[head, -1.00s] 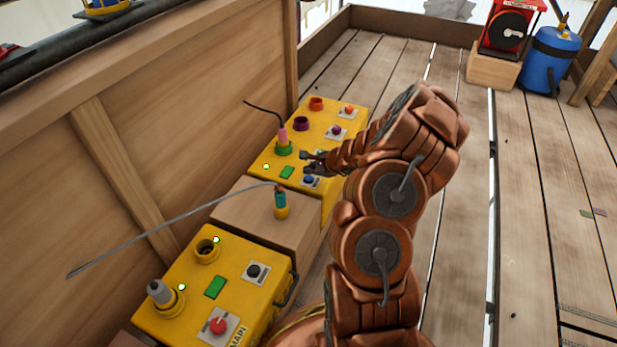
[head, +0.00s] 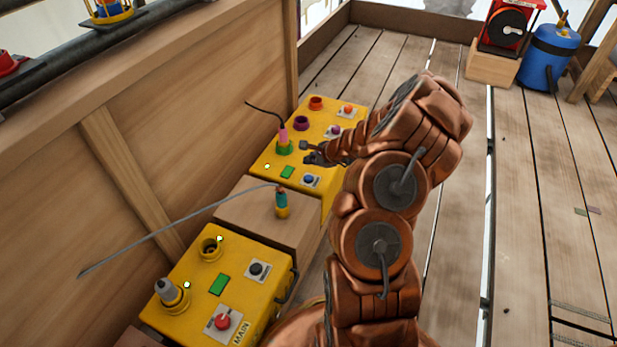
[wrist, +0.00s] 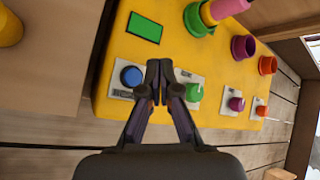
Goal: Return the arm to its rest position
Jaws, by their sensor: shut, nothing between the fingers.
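My gripper (head: 312,154) hangs over the far yellow box (head: 263,171) in the head view, with my copper arm bent above the deck. In the wrist view my gripper (wrist: 160,66) has its fingertips together with nothing between them, in front of the gap between a blue button (wrist: 131,76) and a green button (wrist: 194,92). A pink plug (head: 283,136) with a black lead stands in the green socket (head: 284,149) on that box, left of my gripper.
A near yellow box (head: 192,257) carries a grey plug (head: 165,289), an empty socket (head: 210,247) and a red button (head: 222,321). A wooden block (head: 244,205) bears a teal plug (head: 281,199) with a grey cable. A wooden wall (head: 190,120) runs along the left.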

